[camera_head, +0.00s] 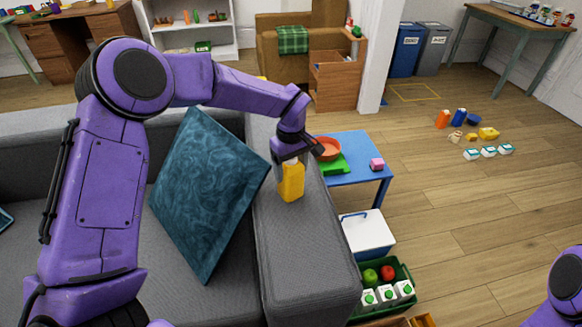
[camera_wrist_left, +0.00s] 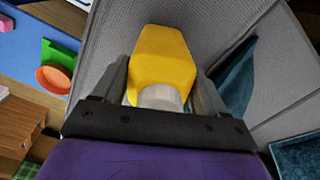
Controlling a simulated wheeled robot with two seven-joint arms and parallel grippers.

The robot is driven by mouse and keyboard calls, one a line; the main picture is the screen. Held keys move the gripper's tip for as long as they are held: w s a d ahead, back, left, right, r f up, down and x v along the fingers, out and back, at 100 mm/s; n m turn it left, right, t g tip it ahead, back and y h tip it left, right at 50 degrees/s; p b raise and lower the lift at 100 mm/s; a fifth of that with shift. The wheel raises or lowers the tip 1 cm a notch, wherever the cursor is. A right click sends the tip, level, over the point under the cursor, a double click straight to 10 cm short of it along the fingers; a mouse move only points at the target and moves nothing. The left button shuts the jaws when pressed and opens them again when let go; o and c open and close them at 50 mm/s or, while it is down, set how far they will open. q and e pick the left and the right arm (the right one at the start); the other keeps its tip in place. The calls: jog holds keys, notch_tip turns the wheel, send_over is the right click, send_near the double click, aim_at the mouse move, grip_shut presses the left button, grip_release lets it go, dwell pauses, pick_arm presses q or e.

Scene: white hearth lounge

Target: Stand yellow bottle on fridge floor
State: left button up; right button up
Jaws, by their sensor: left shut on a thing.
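The yellow bottle (camera_head: 291,182) is upright at the grey sofa's armrest, with a pale cap at its top. My left gripper (camera_head: 288,160) is shut on its upper part from above. In the left wrist view the yellow bottle (camera_wrist_left: 162,62) sits between the two fingers of my left gripper (camera_wrist_left: 163,88), its pale neck close to the palm. I cannot tell whether the bottle's base touches the armrest. Part of my right arm shows at the lower right edge of the head view; its gripper is out of sight. No fridge can be made out in either view.
The grey sofa (camera_head: 300,262) holds a teal cushion (camera_head: 207,195) beside my left arm. Right of the armrest stand a blue table (camera_head: 350,146) with an orange bowl (camera_head: 327,149), a white cooler box (camera_head: 366,236) and a green crate (camera_head: 408,273). Wooden floor at right is mostly clear.

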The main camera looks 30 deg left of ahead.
pick_arm(q)
jog(key=shift+s+r, duration=0.1)
jog(key=shift+r, duration=0.05)
jog(key=o, duration=1.4)
